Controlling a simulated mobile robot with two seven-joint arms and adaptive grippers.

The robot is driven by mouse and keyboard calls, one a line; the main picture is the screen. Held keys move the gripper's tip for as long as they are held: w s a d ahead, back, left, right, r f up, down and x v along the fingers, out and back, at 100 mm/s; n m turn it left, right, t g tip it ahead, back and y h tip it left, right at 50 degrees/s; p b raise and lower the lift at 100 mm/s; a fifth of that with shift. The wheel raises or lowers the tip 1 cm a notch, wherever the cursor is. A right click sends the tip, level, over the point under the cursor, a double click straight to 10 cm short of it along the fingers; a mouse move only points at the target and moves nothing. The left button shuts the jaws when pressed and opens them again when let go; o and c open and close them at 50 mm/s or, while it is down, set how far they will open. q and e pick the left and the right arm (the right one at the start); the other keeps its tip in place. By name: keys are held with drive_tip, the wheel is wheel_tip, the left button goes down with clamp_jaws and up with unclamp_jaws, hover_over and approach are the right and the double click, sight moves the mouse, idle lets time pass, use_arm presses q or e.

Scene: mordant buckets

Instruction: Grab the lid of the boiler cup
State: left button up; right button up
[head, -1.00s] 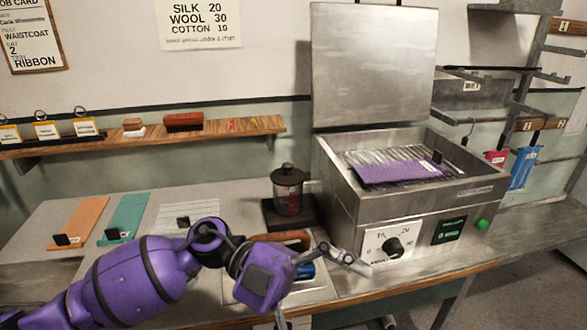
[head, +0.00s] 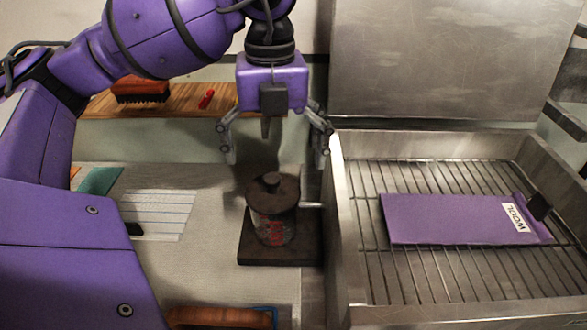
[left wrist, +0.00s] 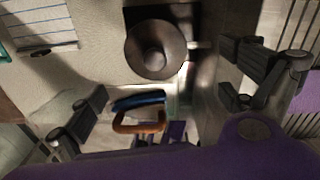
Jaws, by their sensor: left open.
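The boiler cup (head: 272,224) is a clear cup with red markings, upright on a dark square base (head: 282,256). Its dark round lid (head: 272,187) with a small knob sits on top; in the left wrist view the lid (left wrist: 156,50) shows from above, its knob near the middle. My left gripper (head: 274,155) is open and empty, pointing down above the lid and apart from it. In the left wrist view its fingers (left wrist: 165,112) are spread wide, with the lid toward the top of the picture. My right gripper is not in view.
The metal basin (head: 340,190) with its raised cover (head: 430,60) stands close on the right, holding a purple wool cloth (head: 450,219) on a rack. A lined paper (head: 158,213) lies left of the cup. A wooden-handled item (head: 220,317) is at the front.

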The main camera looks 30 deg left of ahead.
sight(271, 178)
use_arm(q)
drive_tip(key=shift+a+f, duration=0.2)
drive_tip(key=shift+f, duration=0.05)
drive_tip(key=f, duration=0.1)
drive_tip(key=s+f, duration=0.1)
drive_tip(key=shift+a+f, duration=0.1)
drive_tip(key=shift+f, duration=0.2)
drive_tip(key=f, duration=0.3)
drive_tip(key=shift+w+a+f, duration=0.15)
drive_tip(key=shift+w+f, duration=0.1)
drive_tip(key=shift+f, duration=0.4)
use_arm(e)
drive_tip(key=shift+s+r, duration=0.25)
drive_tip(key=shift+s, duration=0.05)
use_arm(q)
drive_tip(key=shift+c, duration=0.3)
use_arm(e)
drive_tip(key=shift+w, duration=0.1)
use_arm(q)
drive_tip(key=c, duration=1.2)
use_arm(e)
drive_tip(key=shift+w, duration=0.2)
